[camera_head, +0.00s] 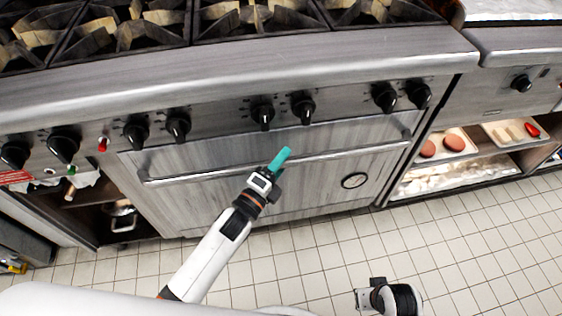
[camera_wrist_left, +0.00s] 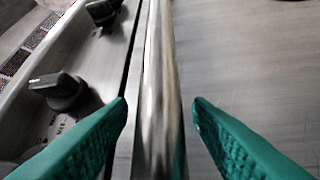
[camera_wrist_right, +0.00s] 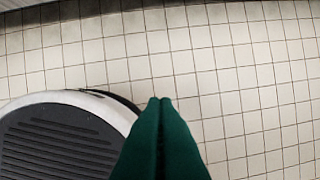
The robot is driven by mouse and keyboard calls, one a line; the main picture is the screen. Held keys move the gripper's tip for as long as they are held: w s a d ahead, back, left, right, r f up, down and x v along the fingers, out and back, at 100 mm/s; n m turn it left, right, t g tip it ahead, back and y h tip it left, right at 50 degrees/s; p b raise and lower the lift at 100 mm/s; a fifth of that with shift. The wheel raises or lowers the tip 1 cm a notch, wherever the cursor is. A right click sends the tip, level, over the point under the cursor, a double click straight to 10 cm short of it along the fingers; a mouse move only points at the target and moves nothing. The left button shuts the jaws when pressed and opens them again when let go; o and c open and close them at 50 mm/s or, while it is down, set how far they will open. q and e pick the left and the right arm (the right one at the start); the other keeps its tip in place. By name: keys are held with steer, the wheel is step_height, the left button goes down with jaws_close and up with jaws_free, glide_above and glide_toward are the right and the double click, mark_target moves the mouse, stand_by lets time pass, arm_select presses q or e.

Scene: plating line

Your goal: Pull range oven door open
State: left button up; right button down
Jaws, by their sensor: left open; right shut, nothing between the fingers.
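The range oven door (camera_head: 210,200) is a grey steel panel under the knobs, with a round dial at its lower right. It looks shut. Its long bar handle (camera_head: 340,153) runs across the top of the door. My left gripper (camera_head: 284,155) is at the middle of the handle. In the left wrist view its green fingers are open, one on each side of the handle (camera_wrist_left: 160,85), with gaps visible at the fingertips. My right gripper (camera_wrist_right: 160,102) is shut and empty above the tiled floor, away from the door. Its fingers are hidden in the head view.
Black knobs (camera_head: 262,112) line the panel just above the handle, and burners (camera_head: 130,30) are on top. At the right, an open shelf holds trays of food (camera_head: 447,146). The tiled floor (camera_head: 300,260) before the door is mostly clear.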

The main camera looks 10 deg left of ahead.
arm_select(q)
jaws_close()
steer(key=shift+s+f, duration=0.1)
